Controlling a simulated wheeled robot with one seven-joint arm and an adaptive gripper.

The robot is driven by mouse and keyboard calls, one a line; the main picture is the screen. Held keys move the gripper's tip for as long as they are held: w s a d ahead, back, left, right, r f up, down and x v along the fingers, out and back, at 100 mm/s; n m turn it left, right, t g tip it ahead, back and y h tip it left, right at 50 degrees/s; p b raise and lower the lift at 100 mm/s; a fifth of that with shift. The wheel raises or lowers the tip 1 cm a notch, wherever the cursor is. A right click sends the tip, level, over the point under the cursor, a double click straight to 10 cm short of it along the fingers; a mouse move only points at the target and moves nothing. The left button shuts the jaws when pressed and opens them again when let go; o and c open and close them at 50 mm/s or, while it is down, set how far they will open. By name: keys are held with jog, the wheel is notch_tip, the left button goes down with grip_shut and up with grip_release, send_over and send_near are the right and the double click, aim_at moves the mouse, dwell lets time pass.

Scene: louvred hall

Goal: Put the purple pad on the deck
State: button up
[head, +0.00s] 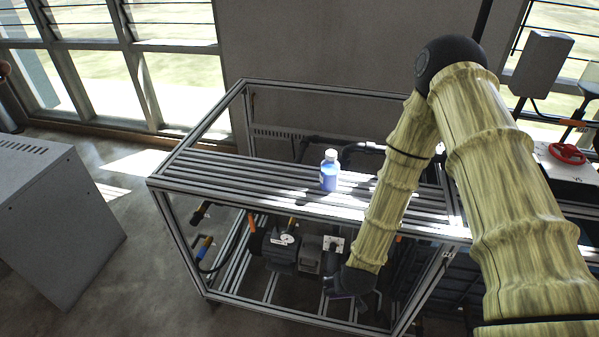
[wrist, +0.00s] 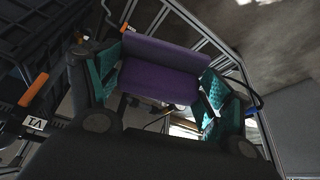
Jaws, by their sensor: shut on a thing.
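My gripper (wrist: 160,85) is shut on the purple pad (wrist: 165,70), which spans between its teal fingertips in the wrist view. In the head view the gripper (head: 350,288) hangs at the end of my arm, lower than the deck and by the front of the frame. The pad cannot be made out in the head view. The deck (head: 225,177) is the slatted metal top of the frame, in the middle of the head view. A blue bottle (head: 329,176) with a white cap stands upright on it.
Motor-like machinery (head: 285,245) sits under the deck inside the metal frame. A grey cabinet (head: 60,215) stands at the left. A red handwheel (head: 567,153) is at the far right. The deck's left part is clear.

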notch_tip(320, 180, up, 12)
jog(key=p, duration=1)
jog(key=shift+s+d+f+p, duration=0.15)
jog(key=shift+s+p, duration=0.05)
jog(key=shift+p, duration=0.1)
